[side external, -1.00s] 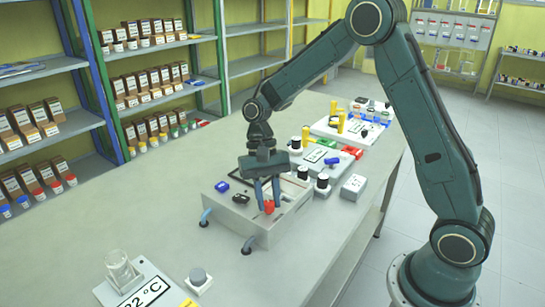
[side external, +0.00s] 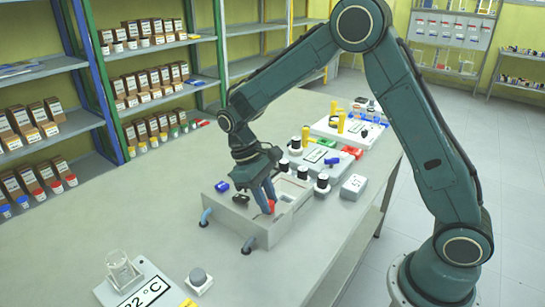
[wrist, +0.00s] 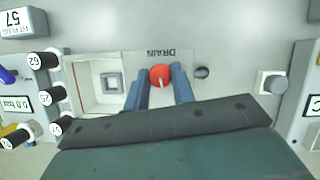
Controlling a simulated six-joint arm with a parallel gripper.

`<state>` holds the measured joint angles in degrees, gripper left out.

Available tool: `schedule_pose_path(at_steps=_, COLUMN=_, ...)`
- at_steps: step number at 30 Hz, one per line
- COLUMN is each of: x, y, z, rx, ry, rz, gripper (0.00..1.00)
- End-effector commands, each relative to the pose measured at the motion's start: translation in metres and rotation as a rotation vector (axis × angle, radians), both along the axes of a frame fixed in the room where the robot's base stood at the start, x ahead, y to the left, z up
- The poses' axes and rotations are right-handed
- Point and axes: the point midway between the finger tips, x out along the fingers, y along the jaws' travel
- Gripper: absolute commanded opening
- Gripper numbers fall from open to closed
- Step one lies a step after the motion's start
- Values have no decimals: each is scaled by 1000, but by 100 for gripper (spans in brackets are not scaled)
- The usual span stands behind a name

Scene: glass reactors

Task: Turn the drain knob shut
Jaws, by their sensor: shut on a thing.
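The red drain knob (wrist: 160,75) sits on a pale panel below the printed word DRAIN in the wrist view, with a light pointer mark on it. It also shows in the side view (side external: 271,206) on the front part of the grey box (side external: 255,225). My gripper (wrist: 161,82) has its two blue fingers on either side of the knob, shut on it. In the side view my gripper (side external: 268,197) leans over the box, tilted. The fingers partly hide the knob there.
An open recess (wrist: 97,85) lies left of the knob in the wrist view. Black-capped knobs (wrist: 40,60) stand further left. A grey button (wrist: 272,83) is on the right.

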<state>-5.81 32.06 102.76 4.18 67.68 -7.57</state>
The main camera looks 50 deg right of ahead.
Motion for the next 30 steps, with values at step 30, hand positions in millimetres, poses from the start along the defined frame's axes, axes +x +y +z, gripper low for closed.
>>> schedule_pose_path(at_steps=30, x=0, y=4, z=0, rx=1, ry=-5, rz=625, gripper=2)
